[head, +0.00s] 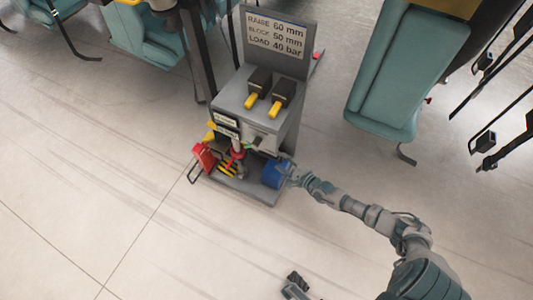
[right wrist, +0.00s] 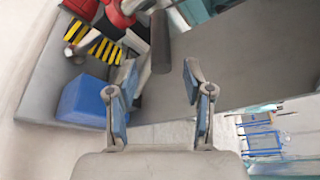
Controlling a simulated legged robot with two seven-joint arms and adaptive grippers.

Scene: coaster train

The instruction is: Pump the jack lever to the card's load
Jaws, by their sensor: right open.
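The card (head: 275,36) stands on top of a grey stand (head: 283,97) and reads RAISE 60 mm, BLOCK 50 mm, LOAD 40 bar. The red jack (head: 237,153) sits low on the stand, beside yellow-and-black stripes. In the right wrist view, a dark grey bar (right wrist: 161,42), perhaps the lever, stands just beyond the gap between my fingers. My right gripper (head: 289,172) is at the stand's lower right, by the blue block (head: 273,174). It is open and empty in the right wrist view (right wrist: 160,75). A dark part, likely my left gripper (head: 296,285), shows at the bottom edge.
A teal seat (head: 388,75) is at the right, with more seats at the upper left. The floor in front is clear.

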